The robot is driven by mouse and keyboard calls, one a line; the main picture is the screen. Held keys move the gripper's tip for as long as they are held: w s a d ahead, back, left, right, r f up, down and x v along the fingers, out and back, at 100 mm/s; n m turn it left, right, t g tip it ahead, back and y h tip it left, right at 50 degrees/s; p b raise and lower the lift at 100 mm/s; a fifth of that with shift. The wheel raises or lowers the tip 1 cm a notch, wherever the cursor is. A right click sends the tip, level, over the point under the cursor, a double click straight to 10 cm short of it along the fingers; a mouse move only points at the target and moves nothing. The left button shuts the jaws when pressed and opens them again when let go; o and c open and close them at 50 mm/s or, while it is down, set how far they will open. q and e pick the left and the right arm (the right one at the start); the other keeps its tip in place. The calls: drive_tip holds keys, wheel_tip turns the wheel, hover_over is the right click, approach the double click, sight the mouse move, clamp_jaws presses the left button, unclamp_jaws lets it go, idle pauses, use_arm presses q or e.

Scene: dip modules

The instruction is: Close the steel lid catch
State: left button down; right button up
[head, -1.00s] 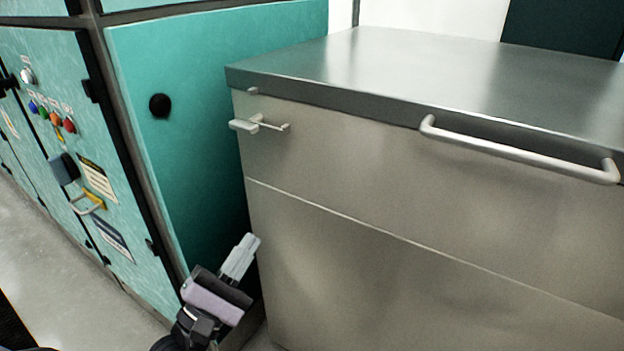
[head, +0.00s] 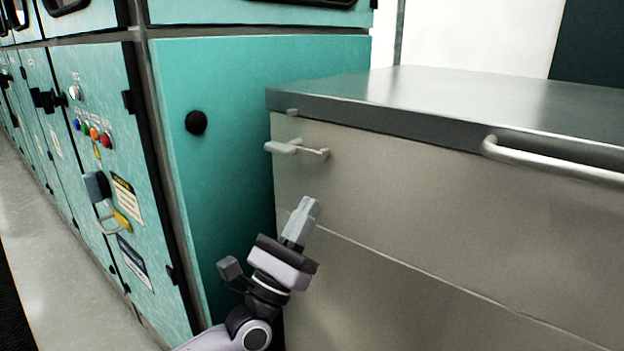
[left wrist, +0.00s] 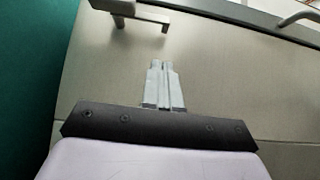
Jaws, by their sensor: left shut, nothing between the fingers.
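The steel lid catch (head: 297,148) sits on the upper left of the front of a metal chest (head: 420,190), just under its lid (head: 440,95). The catch also shows at the top of the left wrist view (left wrist: 130,12). My left gripper (head: 307,208) is shut and empty, below the catch and not touching it, pointing up. My right gripper is not in view.
A long bar handle (head: 550,160) runs along the lid's front edge at right. Teal cabinets (head: 235,200) stand close on the left, with a black knob (head: 196,122), coloured buttons and a padlock-like fitting. Open floor (head: 75,270) lies at lower left.

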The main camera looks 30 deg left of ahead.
sight(321, 159)
use_arm(q)
drive_tip(key=shift+y, duration=0.3)
drive_tip(key=r, duration=0.1)
drive_tip(key=w+r, duration=0.1)
drive_tip(key=r, duration=0.1)
drive_tip(key=r+p, duration=0.1)
drive_tip(key=shift+w+d+r, duration=0.1)
drive_tip(key=shift+w+r, duration=0.2)
drive_tip(key=shift+r, duration=0.5)
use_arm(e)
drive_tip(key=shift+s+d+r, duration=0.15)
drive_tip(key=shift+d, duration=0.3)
use_arm(q)
drive_tip(key=shift+n, duration=0.3)
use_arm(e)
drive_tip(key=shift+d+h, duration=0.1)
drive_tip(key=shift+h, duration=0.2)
use_arm(q)
drive_tip(key=shift+r+n+y+p, duration=0.15)
drive_tip(key=shift+n+y+p, duration=0.15)
drive_tip(key=shift+n+y, duration=0.55)
drive_tip(key=shift+y, duration=0.25)
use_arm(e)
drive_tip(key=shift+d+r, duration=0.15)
